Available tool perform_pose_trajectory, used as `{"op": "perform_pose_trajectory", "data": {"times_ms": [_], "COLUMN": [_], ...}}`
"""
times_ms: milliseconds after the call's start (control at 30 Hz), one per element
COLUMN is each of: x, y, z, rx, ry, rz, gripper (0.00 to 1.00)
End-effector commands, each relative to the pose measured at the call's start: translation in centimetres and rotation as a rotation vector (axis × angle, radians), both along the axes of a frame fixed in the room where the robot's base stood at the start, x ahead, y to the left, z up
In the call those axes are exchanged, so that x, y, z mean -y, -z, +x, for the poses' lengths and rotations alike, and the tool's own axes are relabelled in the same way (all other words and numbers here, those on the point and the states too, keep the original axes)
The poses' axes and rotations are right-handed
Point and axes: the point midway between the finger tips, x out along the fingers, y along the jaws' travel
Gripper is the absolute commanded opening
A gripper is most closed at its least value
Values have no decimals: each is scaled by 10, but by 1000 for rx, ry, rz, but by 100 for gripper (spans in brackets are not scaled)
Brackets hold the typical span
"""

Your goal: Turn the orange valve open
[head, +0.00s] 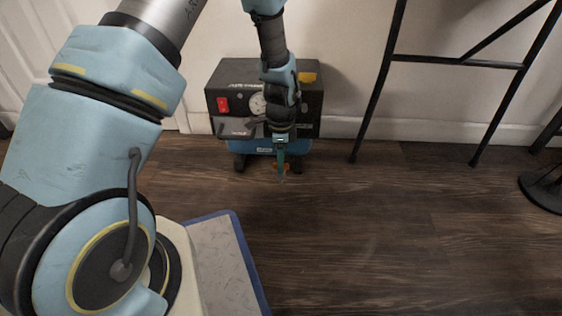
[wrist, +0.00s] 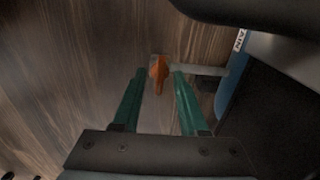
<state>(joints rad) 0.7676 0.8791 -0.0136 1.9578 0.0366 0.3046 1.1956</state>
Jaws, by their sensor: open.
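The orange valve (wrist: 158,72) shows in the wrist view as a small handle on a short grey pipe (wrist: 205,70) that comes from the blue tank (wrist: 232,85) on the right. My gripper (wrist: 159,72) is open, with its two green fingers on either side of the handle near their tips. I cannot tell whether either finger touches it. In the head view, my gripper (head: 281,174) points down in front of the compressor (head: 225,88), low near the floor. Bits of the orange valve (head: 287,168) show beside the fingers; the rest is hidden behind them.
The compressor has a red switch (head: 223,105) and a round gauge (head: 257,103) and stands against the white wall (head: 345,60). A black metal stand (head: 375,95) is to its right. The wooden floor (head: 400,240) in front is clear.

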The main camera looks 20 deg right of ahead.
Motion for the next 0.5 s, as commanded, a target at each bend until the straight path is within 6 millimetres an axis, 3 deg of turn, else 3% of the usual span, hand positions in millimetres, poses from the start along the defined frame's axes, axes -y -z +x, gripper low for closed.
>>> {"op": "perform_pose_trajectory", "data": {"times_ms": [67, 400, 500], "x": [0, 0, 0], "y": [0, 0, 0], "z": [0, 0, 0], "rx": [0, 0, 0], "ry": [0, 0, 0], "rz": [0, 0, 0], "gripper": [40, 2, 0]}}
